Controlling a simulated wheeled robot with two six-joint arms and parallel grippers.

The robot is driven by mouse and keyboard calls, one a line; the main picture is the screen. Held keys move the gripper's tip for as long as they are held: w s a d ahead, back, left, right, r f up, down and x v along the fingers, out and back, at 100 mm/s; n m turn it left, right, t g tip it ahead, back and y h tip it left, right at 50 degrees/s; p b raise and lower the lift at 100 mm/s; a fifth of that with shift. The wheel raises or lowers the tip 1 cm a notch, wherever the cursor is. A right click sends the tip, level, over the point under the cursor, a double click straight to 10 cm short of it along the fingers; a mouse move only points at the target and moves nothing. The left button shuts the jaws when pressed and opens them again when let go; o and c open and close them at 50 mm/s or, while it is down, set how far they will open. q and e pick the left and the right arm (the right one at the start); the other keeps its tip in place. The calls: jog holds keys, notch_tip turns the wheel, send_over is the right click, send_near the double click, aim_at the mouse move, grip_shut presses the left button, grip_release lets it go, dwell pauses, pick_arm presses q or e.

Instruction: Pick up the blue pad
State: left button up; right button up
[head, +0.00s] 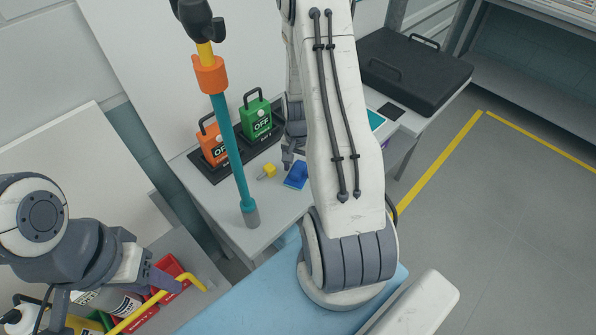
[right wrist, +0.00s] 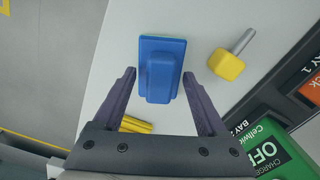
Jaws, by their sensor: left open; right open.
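The blue pad (head: 296,175) lies on the grey bench top, just left of my right arm's large link in the head view. In the right wrist view the blue pad (right wrist: 160,68) is a rounded block on a flat base, ahead of the gripper. My right gripper (head: 291,160) is open beside the pad. In the right wrist view its fingertips (right wrist: 159,76) are spread either side of the pad's near end, with gaps on both sides. My left gripper (head: 115,303) is open at the lower left, over a bin of bottles, far from the pad.
A yellow knob with a metal pin (right wrist: 228,66) lies right of the pad. A ribbed yellow piece (right wrist: 135,125) shows near the palm. Green (head: 256,117) and orange (head: 212,146) OFF blocks stand behind. A teal pole (head: 231,150) rises in front. A black case (head: 415,72) lies beyond.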

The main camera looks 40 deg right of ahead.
aim_at(298, 167)
jog(key=shift+f, duration=0.1)
jog(key=c, duration=1.1)
notch_tip(298, 167, up, 10)
jog(key=shift+r+b, duration=0.1)
jog(key=shift+b, duration=0.6)
jog(key=shift+c, duration=0.2)
jog(key=o, duration=0.8)
jog(key=c, duration=0.5)
jog(key=shift+d, duration=0.1)
